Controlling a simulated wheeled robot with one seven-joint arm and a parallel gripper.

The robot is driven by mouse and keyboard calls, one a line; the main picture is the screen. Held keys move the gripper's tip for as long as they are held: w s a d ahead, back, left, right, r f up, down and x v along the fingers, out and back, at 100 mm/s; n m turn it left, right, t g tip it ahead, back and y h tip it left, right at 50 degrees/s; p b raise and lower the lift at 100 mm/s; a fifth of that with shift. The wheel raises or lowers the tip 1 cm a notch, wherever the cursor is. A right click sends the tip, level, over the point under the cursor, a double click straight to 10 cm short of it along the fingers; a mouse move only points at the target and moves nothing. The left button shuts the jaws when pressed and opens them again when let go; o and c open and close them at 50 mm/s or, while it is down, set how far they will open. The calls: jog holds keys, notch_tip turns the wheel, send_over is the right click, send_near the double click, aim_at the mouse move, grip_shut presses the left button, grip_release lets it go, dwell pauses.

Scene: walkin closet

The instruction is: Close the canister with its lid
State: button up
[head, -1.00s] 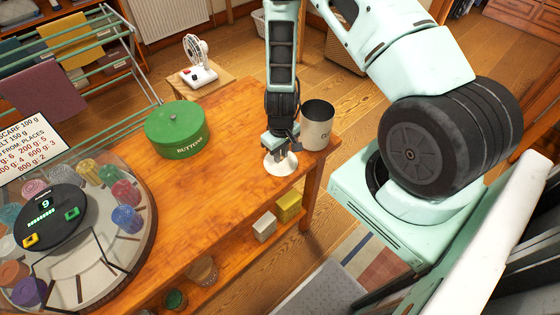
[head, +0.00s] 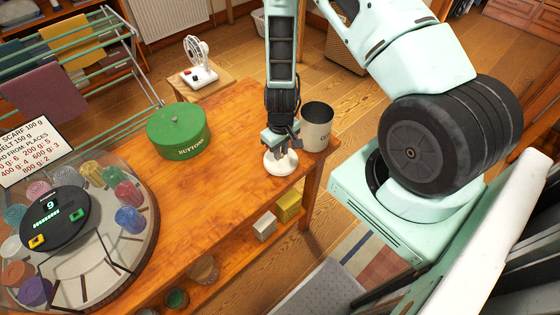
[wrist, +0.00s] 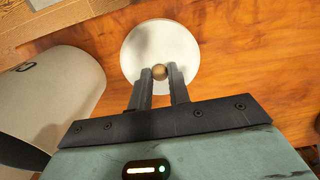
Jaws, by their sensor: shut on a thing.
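The canister (head: 316,130) is a cream cylinder with dark lettering, standing upright near the table's right end. Its top is open and its inside is dark. The lid (head: 281,164) is a round white disc just left of and in front of the canister, at table height. In the wrist view the lid (wrist: 160,45) shows a small wooden knob (wrist: 160,72) at its middle. My gripper (head: 281,147) is above the lid, its fingers (wrist: 160,80) shut on the knob. The canister's side (wrist: 50,90) shows at the left of the wrist view. I cannot tell whether the lid touches the table.
A green round tin marked BUTTONS (head: 179,132) stands left on the wooden table (head: 225,165). A turntable (head: 125,255) with coloured jars fills the lower left. The table is clear between the tin and the lid. A small fan (head: 198,62) stands behind.

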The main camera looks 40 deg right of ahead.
jog(key=shift+r+p, duration=0.95)
jog(key=shift+r, duration=0.45)
jog(key=shift+w+f, duration=0.1)
